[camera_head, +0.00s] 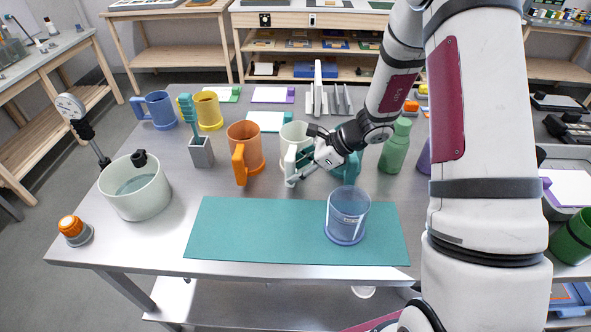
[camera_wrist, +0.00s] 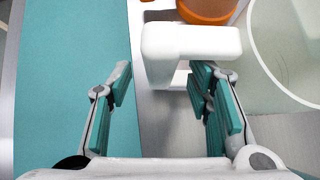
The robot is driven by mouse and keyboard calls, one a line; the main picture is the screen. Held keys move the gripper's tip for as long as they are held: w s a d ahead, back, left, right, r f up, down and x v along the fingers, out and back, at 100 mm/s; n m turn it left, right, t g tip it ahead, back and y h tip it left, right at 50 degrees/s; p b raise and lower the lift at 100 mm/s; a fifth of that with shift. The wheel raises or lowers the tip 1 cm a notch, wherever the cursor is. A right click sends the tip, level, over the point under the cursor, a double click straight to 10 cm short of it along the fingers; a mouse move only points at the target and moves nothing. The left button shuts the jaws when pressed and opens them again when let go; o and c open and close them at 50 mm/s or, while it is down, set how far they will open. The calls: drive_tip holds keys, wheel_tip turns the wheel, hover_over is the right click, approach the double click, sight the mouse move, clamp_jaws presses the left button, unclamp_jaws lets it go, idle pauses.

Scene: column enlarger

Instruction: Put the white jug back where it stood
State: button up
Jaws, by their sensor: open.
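The white jug (camera_head: 295,136) stands upright on the metal table behind the teal mat, beside the orange jug. In the wrist view its open rim (camera_wrist: 254,62) is at the right and its blocky handle (camera_wrist: 190,40) points left. My gripper (camera_head: 297,172) is open at the jug's handle, low in front of the jug. In the wrist view my gripper (camera_wrist: 160,78) has one finger left of the handle's grip and the other on its right, at the gap towards the jug body. Whether either finger touches the handle cannot be told.
The orange jug (camera_head: 246,147) stands close left of the white jug. A clear beaker (camera_head: 347,216) stands on the teal mat (camera_head: 255,230). A green bottle (camera_head: 396,146) is to the right. A grey holder (camera_head: 201,152) and a large pale pot (camera_head: 136,188) are left. The mat's left part is clear.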

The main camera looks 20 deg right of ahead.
drive_tip(key=p+v, duration=0.2)
drive_tip(key=v, duration=0.4)
idle(1.1)
drive_tip(key=v, duration=1.2)
drive_tip(key=shift+d, duration=0.1)
